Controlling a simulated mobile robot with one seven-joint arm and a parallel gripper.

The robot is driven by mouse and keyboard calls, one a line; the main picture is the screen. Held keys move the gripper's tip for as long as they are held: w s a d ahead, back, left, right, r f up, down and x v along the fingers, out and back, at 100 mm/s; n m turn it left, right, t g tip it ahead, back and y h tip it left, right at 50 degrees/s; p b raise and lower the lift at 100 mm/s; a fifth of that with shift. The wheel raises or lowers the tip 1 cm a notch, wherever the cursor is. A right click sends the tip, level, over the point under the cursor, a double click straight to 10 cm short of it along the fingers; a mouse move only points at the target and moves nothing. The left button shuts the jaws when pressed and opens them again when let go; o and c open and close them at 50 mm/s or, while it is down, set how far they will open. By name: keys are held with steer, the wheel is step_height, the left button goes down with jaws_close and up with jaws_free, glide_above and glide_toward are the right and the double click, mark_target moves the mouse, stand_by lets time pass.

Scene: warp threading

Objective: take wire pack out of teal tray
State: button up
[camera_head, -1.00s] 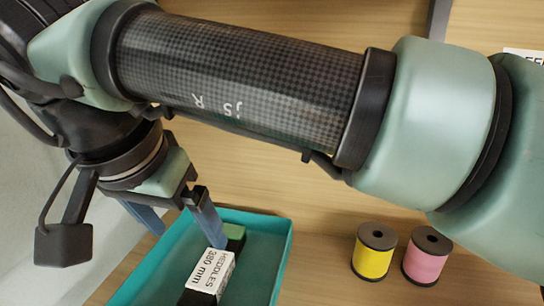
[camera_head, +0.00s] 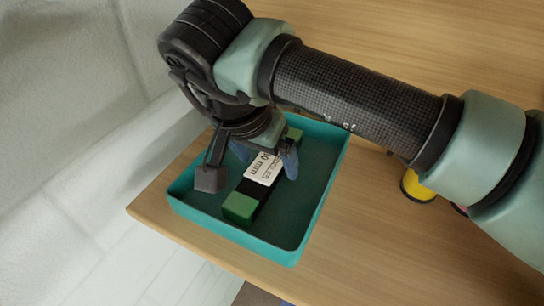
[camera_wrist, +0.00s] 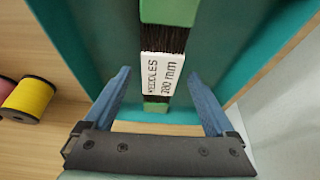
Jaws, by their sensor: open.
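The wire pack (camera_head: 240,207) lies in the teal tray (camera_head: 286,255). It is a long bundle with green ends, dark strands and a white band lettered "NEEDLES" and a length in mm. My gripper (camera_head: 266,160) is open and low over the tray, with a blue finger on each side of the pack. In the wrist view the pack (camera_wrist: 162,75) runs between the spread fingers (camera_wrist: 159,80), with a gap on both sides. My wrist hides part of the pack and the tray's far left side in the head view.
A yellow spool (camera_head: 415,187) stands on the wooden table (camera_head: 375,240) right of the tray, partly hidden by my arm. A pink spool (camera_wrist: 6,87) is beside it. The table's edge lies close to the tray's left and near sides.

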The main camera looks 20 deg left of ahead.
jaws_close()
stand_by(0.3)
